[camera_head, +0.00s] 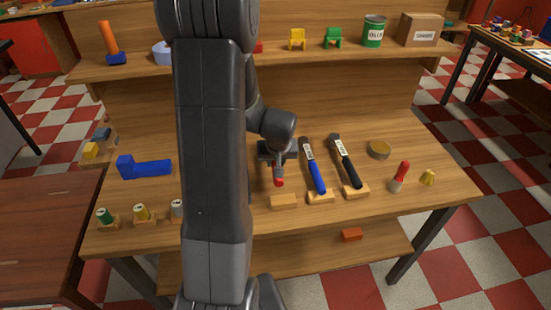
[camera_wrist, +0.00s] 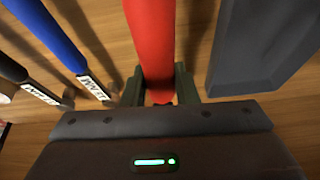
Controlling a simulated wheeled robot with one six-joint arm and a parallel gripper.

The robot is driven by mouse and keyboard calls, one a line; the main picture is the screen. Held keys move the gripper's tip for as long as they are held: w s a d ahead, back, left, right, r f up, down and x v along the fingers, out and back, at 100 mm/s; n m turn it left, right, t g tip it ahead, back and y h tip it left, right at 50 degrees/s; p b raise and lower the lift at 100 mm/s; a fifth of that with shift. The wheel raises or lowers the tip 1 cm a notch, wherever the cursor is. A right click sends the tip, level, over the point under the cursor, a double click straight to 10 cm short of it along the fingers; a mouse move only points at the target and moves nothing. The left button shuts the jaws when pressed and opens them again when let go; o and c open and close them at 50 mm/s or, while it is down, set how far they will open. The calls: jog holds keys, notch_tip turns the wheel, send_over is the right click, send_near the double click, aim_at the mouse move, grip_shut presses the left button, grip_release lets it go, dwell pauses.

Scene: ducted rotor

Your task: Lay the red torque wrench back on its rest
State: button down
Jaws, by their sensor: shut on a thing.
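The red torque wrench (camera_wrist: 152,40) is between the two fingers of my gripper (camera_wrist: 160,88) in the wrist view, and the gripper is shut on it. In the head view my gripper (camera_head: 278,158) is over the bench, and only a short red end of the wrench (camera_head: 279,182) shows below it. A bare wooden rest block (camera_head: 283,202) lies just in front of that red end. Much of the wrench is hidden in the head view. I cannot tell its height above the bench.
A blue-handled wrench (camera_head: 316,178) and a black-handled one (camera_head: 348,170) lie on blocks close to the right. A tan round tin (camera_head: 379,149), a red-tipped item (camera_head: 401,175) and a blue tool (camera_head: 145,167) stand farther off. My arm hides part of the bench.

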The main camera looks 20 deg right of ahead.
jog(key=shift+r, duration=0.1)
jog(key=shift+b, duration=0.3)
jog(key=shift+f+b, duration=0.4)
notch_tip(320, 180, down, 5)
jog(key=b, duration=0.4)
jog(key=shift+r+b, duration=0.1)
jog(key=shift+b, duration=0.2)
jog(key=shift+f+b, duration=0.4)
jog(key=shift+b, duration=0.15)
jog(key=c, duration=1.1)
grip_release()
jog(key=shift+o, duration=0.2)
jog(key=v, duration=1.4)
